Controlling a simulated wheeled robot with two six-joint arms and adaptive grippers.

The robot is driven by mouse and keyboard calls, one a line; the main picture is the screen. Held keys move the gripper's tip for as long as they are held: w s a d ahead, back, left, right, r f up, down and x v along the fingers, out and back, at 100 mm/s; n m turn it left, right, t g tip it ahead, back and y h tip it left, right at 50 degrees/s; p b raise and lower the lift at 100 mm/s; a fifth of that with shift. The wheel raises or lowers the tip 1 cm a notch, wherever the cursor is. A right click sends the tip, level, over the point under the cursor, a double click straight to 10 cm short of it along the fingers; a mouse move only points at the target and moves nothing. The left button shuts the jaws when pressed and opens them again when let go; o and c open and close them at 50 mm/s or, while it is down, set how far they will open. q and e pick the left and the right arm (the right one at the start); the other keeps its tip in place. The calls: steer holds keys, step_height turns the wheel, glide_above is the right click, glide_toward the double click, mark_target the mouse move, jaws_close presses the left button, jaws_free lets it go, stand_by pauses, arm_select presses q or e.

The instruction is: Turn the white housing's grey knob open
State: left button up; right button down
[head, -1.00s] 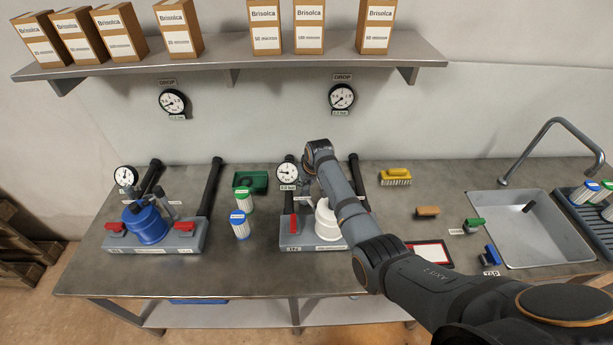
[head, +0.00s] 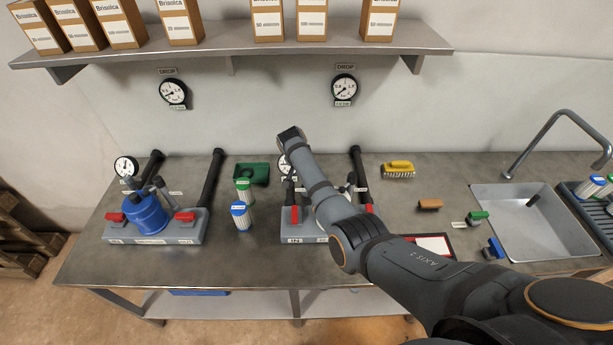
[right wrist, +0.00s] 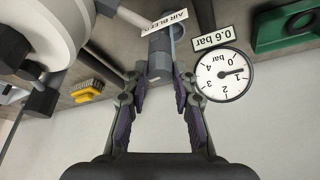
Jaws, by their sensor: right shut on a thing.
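The white housing (right wrist: 35,28) fills the upper left of the right wrist view. My right gripper (right wrist: 160,82) is shut on the grey knob, with one finger on each side. In the head view the gripper is hidden by my arm. The housing's grey manifold base (head: 293,238) partly shows left of the arm. My left gripper is in neither current view.
A pressure gauge (right wrist: 223,77) labelled 0.6 bar is close to the right of the gripper. A blue housing (head: 146,218) on another manifold stands to the left. Filter cartridges (head: 241,216) and a green tray (head: 252,173) lie between. A sink (head: 535,225) is at right.

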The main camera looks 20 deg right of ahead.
steer(key=shift+w+m+g+b, duration=0.1)
steer(key=shift+m+g+b, duration=0.2)
steer(key=shift+m+b, duration=0.45)
steer(key=c, duration=1.1)
jaws_free()
steer(key=shift+o, duration=0.2)
steer(key=v, duration=1.2)
steer(key=shift+a, duration=0.2)
steer(key=shift+f, duration=0.1)
